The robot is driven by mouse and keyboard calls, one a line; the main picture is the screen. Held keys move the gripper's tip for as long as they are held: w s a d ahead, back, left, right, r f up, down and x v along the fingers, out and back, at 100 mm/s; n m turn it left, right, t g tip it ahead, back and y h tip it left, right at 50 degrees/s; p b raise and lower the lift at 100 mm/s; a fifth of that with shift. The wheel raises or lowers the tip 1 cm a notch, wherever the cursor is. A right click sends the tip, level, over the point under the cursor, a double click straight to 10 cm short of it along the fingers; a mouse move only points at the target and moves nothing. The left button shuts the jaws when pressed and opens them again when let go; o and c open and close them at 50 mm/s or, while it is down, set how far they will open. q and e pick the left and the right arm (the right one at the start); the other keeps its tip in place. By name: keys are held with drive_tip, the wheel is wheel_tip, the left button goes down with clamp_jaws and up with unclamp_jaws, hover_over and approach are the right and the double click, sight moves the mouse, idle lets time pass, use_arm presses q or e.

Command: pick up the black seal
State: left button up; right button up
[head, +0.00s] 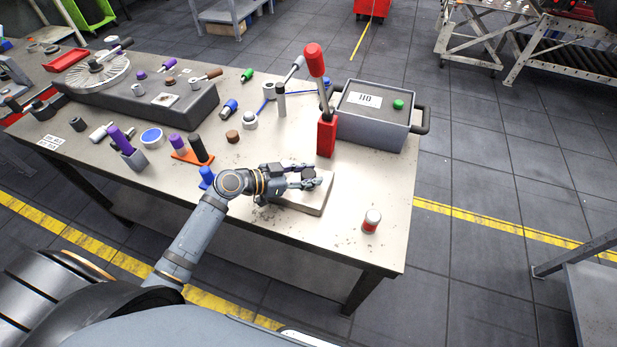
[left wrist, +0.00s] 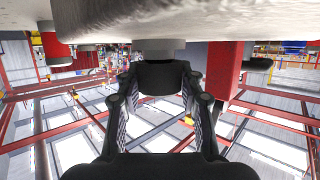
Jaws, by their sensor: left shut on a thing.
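The black seal (head: 308,172) is a small dark ring-like piece at the fingertips of my left gripper (head: 300,179). In the left wrist view the dark seal (left wrist: 162,78) sits between the two fingers, which are shut on it. A short grey round piece (left wrist: 160,48) meets the seal there; I cannot tell whether they touch. In the head view the gripper is over a light flat block (head: 318,205) near the front of the table. The fingers hide part of the block. My right gripper is not in view.
A red lever press (head: 326,135) stands just behind the gripper, with a grey lidded box (head: 375,125) beyond it. An orange holder (head: 193,156) with grips is left. The table's (head: 340,245) front right is mostly clear.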

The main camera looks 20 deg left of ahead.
use_arm(q)
drive_tip(key=s+d+r+p, duration=0.3)
drive_tip(key=s+d+r, duration=0.1)
drive_tip(key=s+r, duration=0.8)
drive_tip(key=shift+s, duration=0.8)
